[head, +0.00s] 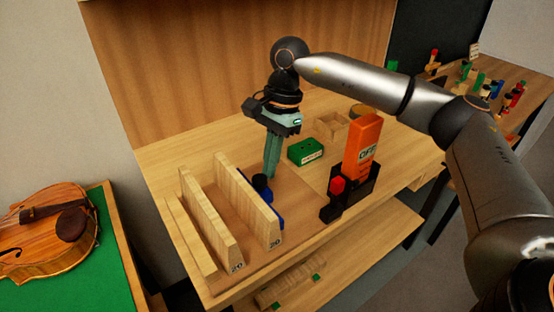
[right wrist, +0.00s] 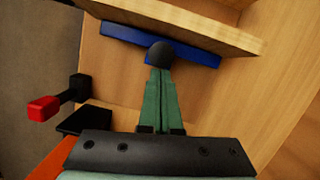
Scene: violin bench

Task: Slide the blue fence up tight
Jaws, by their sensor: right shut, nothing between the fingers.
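The blue fence (right wrist: 188,51) is a low blue bar with a dark round knob (right wrist: 161,54). In the head view the fence (head: 279,223) is mostly hidden behind an upright wooden board (head: 247,205) marked 20. The fence runs along this board (right wrist: 190,17) in the right wrist view; I cannot tell whether they touch. My right gripper (head: 269,174) is shut and empty, pointing down with teal fingers close behind the knob. In the right wrist view its fingertips (right wrist: 160,76) are just below the knob; contact is unclear. My left gripper is not in view.
More upright boards (head: 208,220) stand to the left. An orange OFF block (head: 361,143) and a red-handled black clamp (head: 336,187) are at the right. A green box (head: 305,151) and wooden tray (head: 331,127) sit behind. A violin (head: 45,230) lies at far left.

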